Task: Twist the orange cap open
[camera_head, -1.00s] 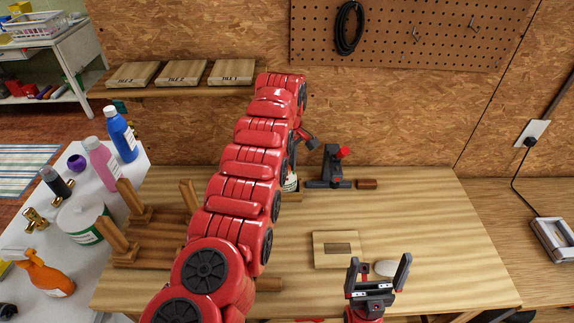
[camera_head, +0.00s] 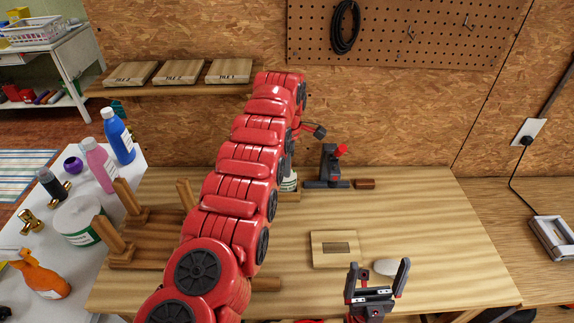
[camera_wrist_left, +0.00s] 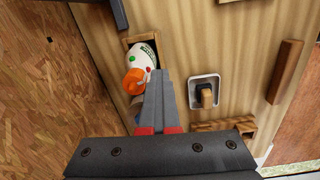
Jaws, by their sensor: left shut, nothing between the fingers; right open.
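A white bottle (camera_wrist_left: 146,56) with green and red marks sits in a wooden holder in the left wrist view. Its orange cap (camera_wrist_left: 134,80) faces the camera. My left gripper (camera_wrist_left: 160,78) is shut and empty; its fingers are just right of the cap in that view, and whether they touch it I cannot tell. In the head view a sliver of the bottle (camera_head: 288,184) shows behind my left arm; the cap and left fingertips are hidden there. My right gripper (camera_head: 378,273) is open and empty over the table's front.
On the workbench are a wooden block with a dark slot (camera_head: 334,249), a grey oval object (camera_head: 386,267), a black stand with a red part (camera_head: 329,168) and a small brown block (camera_head: 364,184). Wooden posts (camera_head: 131,200) stand at the left. The bench's right side is clear.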

